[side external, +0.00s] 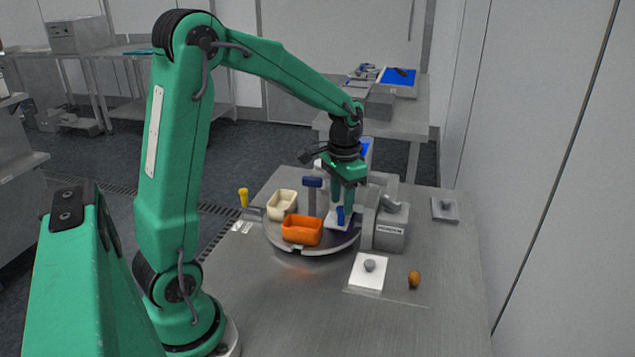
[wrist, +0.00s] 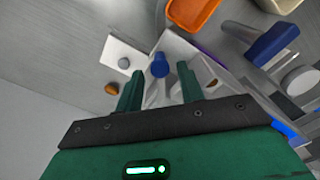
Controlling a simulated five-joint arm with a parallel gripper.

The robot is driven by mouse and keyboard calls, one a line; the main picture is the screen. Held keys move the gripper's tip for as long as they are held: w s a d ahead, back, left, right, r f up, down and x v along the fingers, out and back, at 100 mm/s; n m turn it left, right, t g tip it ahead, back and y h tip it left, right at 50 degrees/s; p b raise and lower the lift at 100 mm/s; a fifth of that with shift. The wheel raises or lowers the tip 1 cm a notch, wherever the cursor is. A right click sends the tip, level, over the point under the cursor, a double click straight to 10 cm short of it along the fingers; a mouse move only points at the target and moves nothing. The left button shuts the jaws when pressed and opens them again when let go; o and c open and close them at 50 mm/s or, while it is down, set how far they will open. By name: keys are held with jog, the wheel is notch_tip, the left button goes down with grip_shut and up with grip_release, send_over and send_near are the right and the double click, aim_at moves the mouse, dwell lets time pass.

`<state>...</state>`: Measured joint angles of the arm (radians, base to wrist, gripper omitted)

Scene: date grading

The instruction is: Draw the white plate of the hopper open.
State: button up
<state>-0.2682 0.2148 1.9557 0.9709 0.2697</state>
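The hopper (side external: 390,232) is a grey box with a label at the right edge of the turntable. A white plate (side external: 332,223) with an upright blue handle (side external: 340,216) shows at its left side, partly hidden by my gripper. My gripper (side external: 342,205) points down over this plate. In the wrist view my gripper (wrist: 159,70) is open, with its fingers apart on either side of the blue handle (wrist: 160,66), which shows between the fingertips. I see no clear contact, and cannot tell how far the handle is from the fingers in depth.
An orange bin (side external: 302,230) and a cream bin (side external: 282,204) stand on the round turntable (side external: 285,243), near a blue-topped post (side external: 312,184). A white plate with a grey knob (side external: 369,265) and a brown date (side external: 414,280) lie on the table in front.

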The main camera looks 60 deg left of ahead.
aim_at(341, 209)
jog(key=shift+f, duration=2.1)
grip_shut()
